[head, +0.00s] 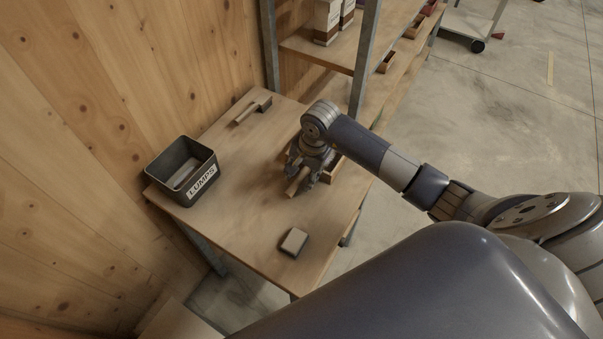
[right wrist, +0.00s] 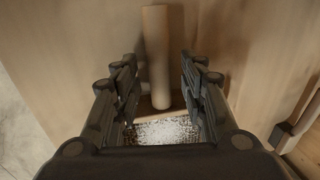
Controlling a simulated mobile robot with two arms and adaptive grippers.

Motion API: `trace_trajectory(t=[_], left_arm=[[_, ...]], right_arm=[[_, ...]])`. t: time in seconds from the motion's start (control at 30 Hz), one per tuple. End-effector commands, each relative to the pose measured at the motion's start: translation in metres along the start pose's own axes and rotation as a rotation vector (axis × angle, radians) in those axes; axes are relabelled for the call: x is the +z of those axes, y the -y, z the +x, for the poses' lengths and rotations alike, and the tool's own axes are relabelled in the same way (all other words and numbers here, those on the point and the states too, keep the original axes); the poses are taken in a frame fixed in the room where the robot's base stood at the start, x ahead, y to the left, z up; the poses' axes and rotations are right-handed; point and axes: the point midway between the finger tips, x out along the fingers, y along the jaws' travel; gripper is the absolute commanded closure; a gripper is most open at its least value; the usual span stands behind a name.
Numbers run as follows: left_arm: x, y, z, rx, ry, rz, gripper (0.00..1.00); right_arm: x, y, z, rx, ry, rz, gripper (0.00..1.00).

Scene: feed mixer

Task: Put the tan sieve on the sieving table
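The tan sieve (head: 333,169) lies on the wooden table (head: 245,226), mostly covered by my right gripper (head: 299,178) in the head view. In the right wrist view, its round tan handle (right wrist: 157,55) runs between the two fingers of my right gripper (right wrist: 158,66). Gaps show on both sides of the handle, so the gripper is open around it. Pale speckled mesh or contents (right wrist: 165,131) of the sieve show below the handle, nearer the palm. I cannot tell whether this table is the sieving table. My left gripper is out of view.
A dark bin marked LUMPS (head: 182,171) stands at the table's left edge by the wooden wall. A handled tool (head: 253,109) lies at the back and a small block (head: 294,242) near the front. A shelf rack (head: 364,62) stands behind. The table's middle left is clear.

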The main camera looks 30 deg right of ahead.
Motion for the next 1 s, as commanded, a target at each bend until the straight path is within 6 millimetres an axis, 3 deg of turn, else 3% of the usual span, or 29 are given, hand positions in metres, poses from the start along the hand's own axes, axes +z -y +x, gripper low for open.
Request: trace_trajectory(t=[0.53,0.7,1.0], left_arm=[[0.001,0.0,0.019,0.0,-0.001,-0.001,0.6],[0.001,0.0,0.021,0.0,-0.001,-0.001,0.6],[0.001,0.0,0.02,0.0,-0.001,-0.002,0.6]], right_arm=[[-0.001,0.001,-0.103,-0.003,-0.003,0.0,0.61],[0.0,0.0,-0.118,0.0,0.0,0.0,0.61],[0.0,0.0,-0.121,0.0,0.0,0.001,0.61]])
